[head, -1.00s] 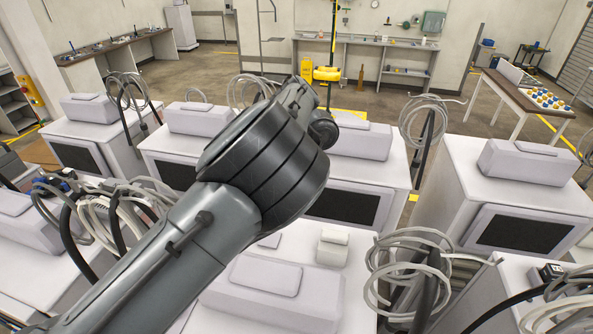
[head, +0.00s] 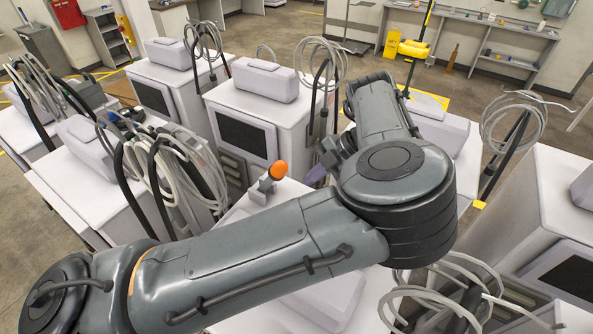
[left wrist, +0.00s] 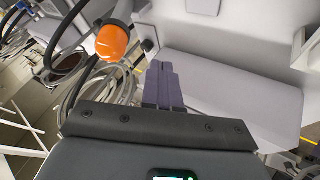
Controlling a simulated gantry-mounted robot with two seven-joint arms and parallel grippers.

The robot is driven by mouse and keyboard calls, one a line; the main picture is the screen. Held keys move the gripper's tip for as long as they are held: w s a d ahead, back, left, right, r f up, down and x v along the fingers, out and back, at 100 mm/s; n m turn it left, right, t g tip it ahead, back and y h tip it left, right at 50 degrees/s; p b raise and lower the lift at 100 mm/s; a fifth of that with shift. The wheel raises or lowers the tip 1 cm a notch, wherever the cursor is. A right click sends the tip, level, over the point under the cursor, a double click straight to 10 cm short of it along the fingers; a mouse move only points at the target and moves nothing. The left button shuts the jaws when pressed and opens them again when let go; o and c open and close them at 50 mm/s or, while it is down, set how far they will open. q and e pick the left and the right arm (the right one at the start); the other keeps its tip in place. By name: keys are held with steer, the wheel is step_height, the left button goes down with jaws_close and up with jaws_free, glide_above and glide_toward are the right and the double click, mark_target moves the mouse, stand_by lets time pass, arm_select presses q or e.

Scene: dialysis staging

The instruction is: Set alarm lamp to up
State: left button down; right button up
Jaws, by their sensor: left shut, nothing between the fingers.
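The alarm lamp (head: 278,170) has an orange cap on a short grey mount. It stands on a white machine left of my left forearm in the head view, its cap leaning to the upper right. My left gripper (head: 318,175) is just right of the lamp, apart from it, and partly hidden behind my arm. In the left wrist view the lamp (left wrist: 115,43) is up and to the left of the shut, empty purple fingers (left wrist: 163,68). A gap shows between them. My right gripper is in neither view.
White machines with dark screens (head: 242,134) stand close around. Looped grey hoses (head: 190,165) hang left of the lamp, and more hoses (head: 440,295) are at the lower right. Open floor lies at the back.

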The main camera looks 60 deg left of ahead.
arm_select(q)
steer(key=a, duration=0.1)
steer(key=s+a+p, duration=0.1)
steer(key=a, duration=0.1)
steer(key=s+a+f+p, duration=0.1)
steer(key=shift+s+a, duration=0.15)
steer(key=shift+s, duration=0.1)
